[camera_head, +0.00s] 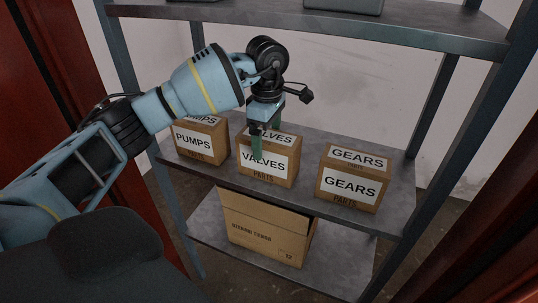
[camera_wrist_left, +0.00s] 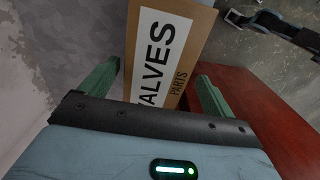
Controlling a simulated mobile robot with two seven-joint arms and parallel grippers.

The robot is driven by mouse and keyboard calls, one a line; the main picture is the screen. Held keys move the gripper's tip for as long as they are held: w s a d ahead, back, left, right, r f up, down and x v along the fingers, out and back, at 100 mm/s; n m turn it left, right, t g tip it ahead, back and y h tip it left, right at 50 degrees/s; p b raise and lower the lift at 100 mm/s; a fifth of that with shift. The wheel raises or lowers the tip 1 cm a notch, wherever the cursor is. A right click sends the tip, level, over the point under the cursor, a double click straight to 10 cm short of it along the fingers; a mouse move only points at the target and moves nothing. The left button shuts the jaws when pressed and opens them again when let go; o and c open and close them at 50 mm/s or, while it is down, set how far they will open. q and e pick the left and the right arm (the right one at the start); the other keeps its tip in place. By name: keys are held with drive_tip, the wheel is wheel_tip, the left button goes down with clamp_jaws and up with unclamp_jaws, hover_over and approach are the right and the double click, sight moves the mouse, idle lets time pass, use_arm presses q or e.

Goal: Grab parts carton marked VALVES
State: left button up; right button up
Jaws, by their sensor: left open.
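The carton marked VALVES (camera_head: 268,173) stands upright on the middle shelf, between two other cartons. My left gripper (camera_head: 264,142) is above it, pointing down, with its green fingers in front of the carton's top and upper front in the head view. In the left wrist view the VALVES carton (camera_wrist_left: 165,50) shows between the two spread green fingers of the left gripper (camera_wrist_left: 155,90). The gripper is open. I cannot tell whether a finger touches the carton. My right gripper is not in view.
The PUMPS carton (camera_head: 201,143) stands to the left and the GEARS carton (camera_head: 350,184) to the right on the middle shelf (camera_head: 399,190). A larger carton (camera_head: 262,235) sits on the lower shelf (camera_head: 340,270). Dark red panels flank the rack.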

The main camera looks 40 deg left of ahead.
use_arm(q)
drive_tip(key=shift+w+f, duration=0.15)
drive_tip(key=shift+f, duration=1.15)
drive_tip(key=shift+w+f, duration=0.1)
drive_tip(key=shift+f, duration=1.15)
drive_tip(key=shift+c, duration=0.3)
drive_tip(key=shift+r, duration=0.1)
drive_tip(key=c, duration=1.5)
